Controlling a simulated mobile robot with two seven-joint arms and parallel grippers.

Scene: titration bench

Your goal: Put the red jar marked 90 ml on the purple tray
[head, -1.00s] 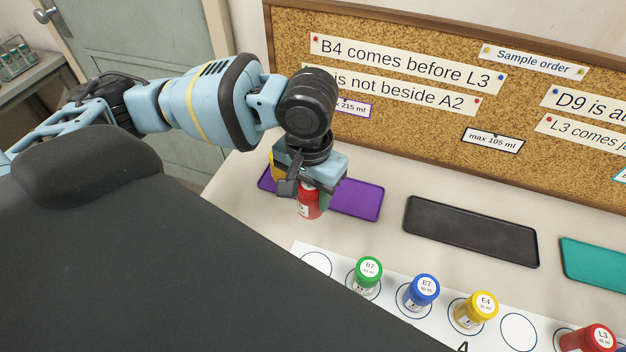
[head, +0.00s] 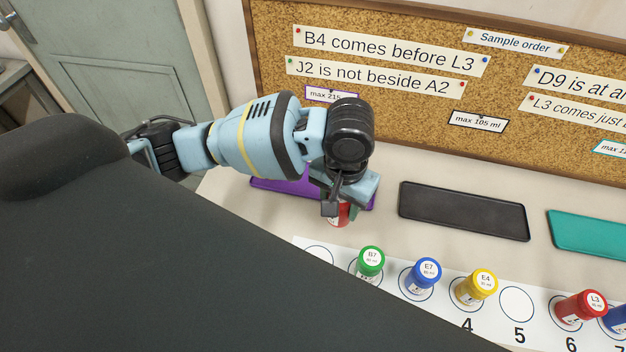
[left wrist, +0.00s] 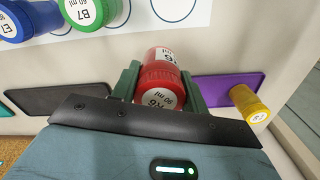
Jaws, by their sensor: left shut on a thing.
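The red jar (head: 339,215) is in my left gripper (head: 340,206). In the left wrist view the red jar (left wrist: 162,73) reads R6, 90 ml, and sits between the two green fingers (left wrist: 160,85). The purple tray (head: 270,187) lies on the bench, partly hidden by my left arm. The jar shows at the front of the tray's right part; I cannot tell its height above the surface. The purple tray (left wrist: 225,87) also shows right of the jar in the left wrist view. My right gripper is out of view.
A black tray (head: 464,211) and a teal tray (head: 590,235) lie to the right. Green (head: 371,262), blue (head: 423,277), yellow (head: 477,286) and red L3 (head: 581,307) jars stand on a white numbered strip.

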